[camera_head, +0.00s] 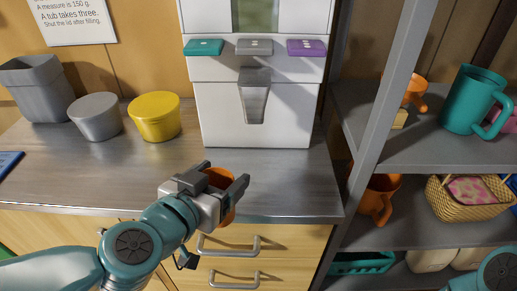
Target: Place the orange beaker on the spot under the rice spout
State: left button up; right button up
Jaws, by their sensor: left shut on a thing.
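My left gripper (221,177) is shut on the orange beaker (229,214) near the counter's front edge. The gripper hides much of the beaker, and I cannot tell whether its base touches the counter. The white dispenser (210,115) stands at the back of the counter, behind the beaker. Its grey spout (254,97) points down at the front, slightly right of the beaker. The counter below the spout is bare steel, with no clear mark visible. My right gripper is out of view; only a bit of my right arm shows at the bottom right.
A grey tub (96,117), a yellow tub (155,117) and a tall grey bin (38,89) stand on the counter (90,170) at left. A shelf unit (400,153) at right holds a teal mug (470,98), an orange mug (376,198) and a basket (464,203).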

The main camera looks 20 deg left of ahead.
aim_at(224, 170)
pick_arm(q)
jog(key=w, duration=0.3)
jog(key=shift+w+d+r+p, duration=0.15)
jog(key=shift+d+p, duration=0.15)
jog(key=shift+p, duration=0.05)
jog(key=b+x, duration=0.5)
jog(key=x, duration=0.8)
jog(key=shift+w, duration=0.15)
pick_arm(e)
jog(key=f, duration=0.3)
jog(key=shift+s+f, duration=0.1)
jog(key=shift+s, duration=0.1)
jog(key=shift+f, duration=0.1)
